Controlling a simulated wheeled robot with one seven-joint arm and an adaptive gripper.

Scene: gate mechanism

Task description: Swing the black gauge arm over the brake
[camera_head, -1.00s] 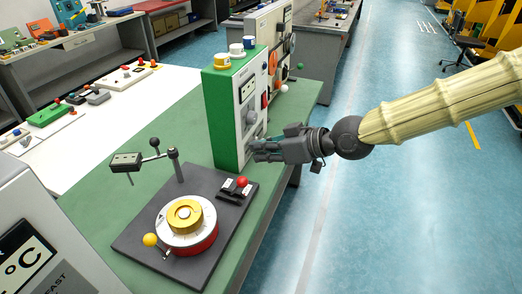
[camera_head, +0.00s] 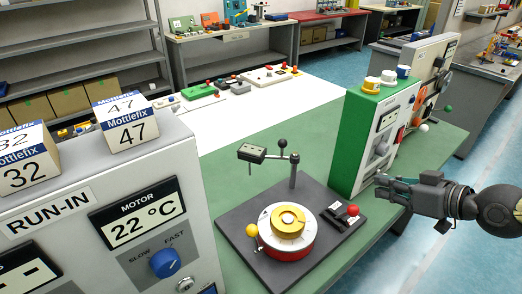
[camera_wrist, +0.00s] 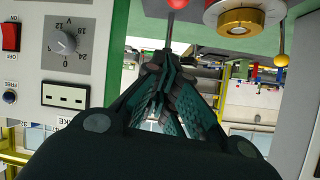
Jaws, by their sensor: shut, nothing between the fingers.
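The black gauge arm (camera_head: 252,153) is a small dark box with a thin pin below it, on a bar with a black ball knob (camera_head: 282,143). The bar sits on an upright post (camera_head: 293,172) on the dark base plate (camera_head: 232,232), and the box points left, off to the side of the drum. The brake is a red and white drum with a gold hub (camera_head: 288,220) and a yellow ball lever (camera_head: 251,230); its gold part also shows in the wrist view (camera_wrist: 240,20). My gripper (camera_head: 380,187) is shut and empty, right of the plate beside the green-sided panel.
A red-knobbed switch (camera_head: 352,211) is on the plate's right. The green-sided panel (camera_head: 352,140) stands behind it, its dial (camera_wrist: 64,40) close in the wrist view. A grey RUN-IN cabinet (camera_head: 60,215) fills the left front. Green bench top is free behind the post.

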